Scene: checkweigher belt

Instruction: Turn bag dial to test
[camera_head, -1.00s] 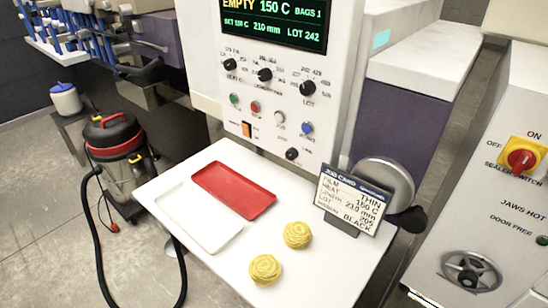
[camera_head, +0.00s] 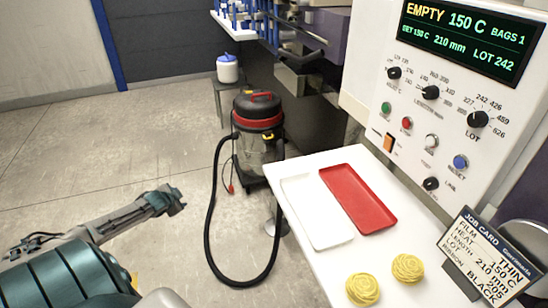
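The control panel (camera_head: 455,150) stands at the right under a screen (camera_head: 468,38) reading EMPTY, 150 C, 210 mm, LOT 242 and BAGS 1. A small black dial (camera_head: 431,183) sits at the panel's bottom; its labels are too small to read, so I cannot tell if it is the bag dial or where it points. Other black dials are heat (camera_head: 394,72), length (camera_head: 431,92) and lot (camera_head: 478,119). My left gripper (camera_head: 174,202) is over the floor at lower left, far from the panel; its finger opening is unclear. My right gripper is out of view.
A white table holds a white tray (camera_head: 303,190), a red tray (camera_head: 368,222) and two yellow coiled pieces (camera_head: 408,268). A job card (camera_head: 484,262) stands at the right. A vacuum cleaner (camera_head: 258,135) with a black hose stands left of the table. Floor at left is clear.

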